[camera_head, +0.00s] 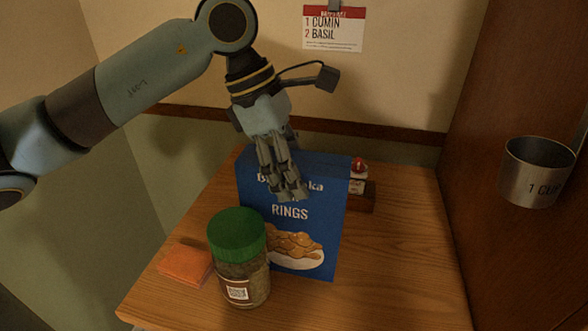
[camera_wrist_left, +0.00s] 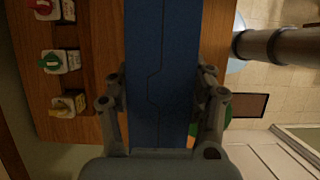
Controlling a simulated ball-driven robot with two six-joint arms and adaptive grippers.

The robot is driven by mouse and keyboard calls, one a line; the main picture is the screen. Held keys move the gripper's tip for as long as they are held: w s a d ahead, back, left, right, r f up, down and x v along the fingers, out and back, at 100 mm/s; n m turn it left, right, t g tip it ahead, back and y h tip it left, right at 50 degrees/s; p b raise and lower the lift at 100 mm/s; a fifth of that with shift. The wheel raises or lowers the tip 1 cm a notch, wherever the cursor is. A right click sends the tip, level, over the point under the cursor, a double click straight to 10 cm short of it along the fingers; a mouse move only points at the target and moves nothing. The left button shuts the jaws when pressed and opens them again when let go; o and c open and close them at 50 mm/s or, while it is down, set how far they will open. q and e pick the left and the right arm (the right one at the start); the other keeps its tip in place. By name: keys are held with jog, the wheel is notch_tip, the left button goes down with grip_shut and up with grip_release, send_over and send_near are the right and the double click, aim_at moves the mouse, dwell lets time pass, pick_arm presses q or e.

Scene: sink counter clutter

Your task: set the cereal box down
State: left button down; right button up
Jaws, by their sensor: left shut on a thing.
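The cereal box (camera_head: 322,225) is blue with "RINGS" on its front and stands upright at the middle of the wooden counter. My left gripper (camera_head: 283,182) comes down from above and is shut on the upper part of the box. In the left wrist view, the top of the cereal box (camera_wrist_left: 160,60) runs between the two fingers of my left gripper (camera_wrist_left: 162,92). The box's lower edge is partly hidden by a jar, and I cannot tell whether it touches the counter. My right gripper is not in view.
A green-lidded jar (camera_head: 240,270) stands close in front of the box's left side. An orange pad (camera_head: 186,262) lies left of it. Spice jars (camera_head: 358,174) on a rack stand behind right. A measuring cup (camera_head: 535,180) hangs at right. The counter's right front (camera_head: 400,275) is clear.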

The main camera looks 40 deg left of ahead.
pick_arm(q)
jog(key=shift+c, duration=2.3)
grip_release()
